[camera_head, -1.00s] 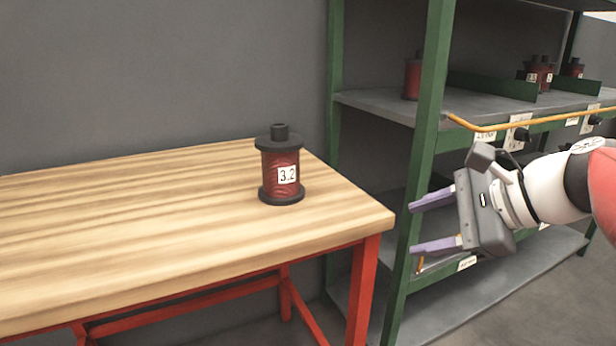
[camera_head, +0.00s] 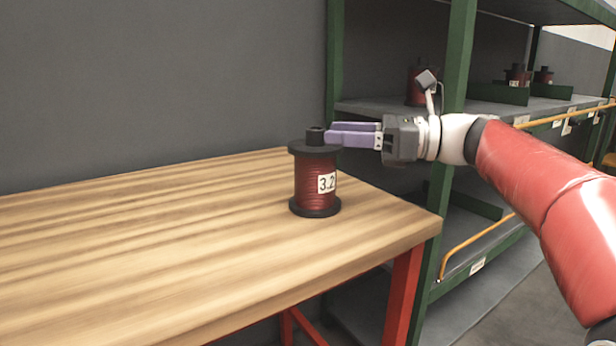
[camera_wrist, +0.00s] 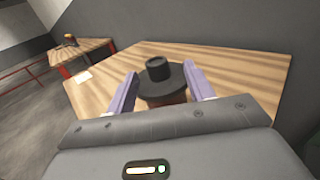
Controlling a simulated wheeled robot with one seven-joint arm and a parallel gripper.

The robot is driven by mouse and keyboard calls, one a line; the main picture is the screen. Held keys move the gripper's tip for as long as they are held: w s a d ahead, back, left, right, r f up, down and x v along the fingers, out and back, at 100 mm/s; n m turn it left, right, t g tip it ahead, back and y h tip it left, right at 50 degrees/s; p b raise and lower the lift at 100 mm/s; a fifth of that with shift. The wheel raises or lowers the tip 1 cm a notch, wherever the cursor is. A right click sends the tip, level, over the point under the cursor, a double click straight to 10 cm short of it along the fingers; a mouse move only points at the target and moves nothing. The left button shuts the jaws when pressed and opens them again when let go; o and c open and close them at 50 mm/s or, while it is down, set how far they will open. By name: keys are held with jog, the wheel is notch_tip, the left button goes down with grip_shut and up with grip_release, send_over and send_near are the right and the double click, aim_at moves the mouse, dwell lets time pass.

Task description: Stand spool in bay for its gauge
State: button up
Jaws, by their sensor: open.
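The spool (camera_head: 315,183) stands upright near the right end of the wooden workbench. It has dark red wire, black flanges, a black top knob and a white label reading 3.2. My gripper (camera_head: 330,137) is open and level at the height of the spool's top, coming from the right. In the wrist view the spool's top flange and knob (camera_wrist: 159,70) lie between the two purple fingers, with a gap visible on each side. The shelf rack (camera_head: 455,60) with bays stands to the right; its bay labels are too small to read.
Several other red spools (camera_head: 517,76) stand on the rack's shelf, among green dividers (camera_head: 497,94). A green upright and a yellow rail (camera_head: 560,119) edge the rack. Another table (camera_wrist: 85,52) shows far left in the wrist view.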

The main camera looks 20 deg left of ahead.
aim_at(316, 128)
jog(key=a, duration=0.4)
jog(key=shift+s+a+b, duration=0.3)
jog(key=shift+s+a, duration=0.1)
grip_shut()
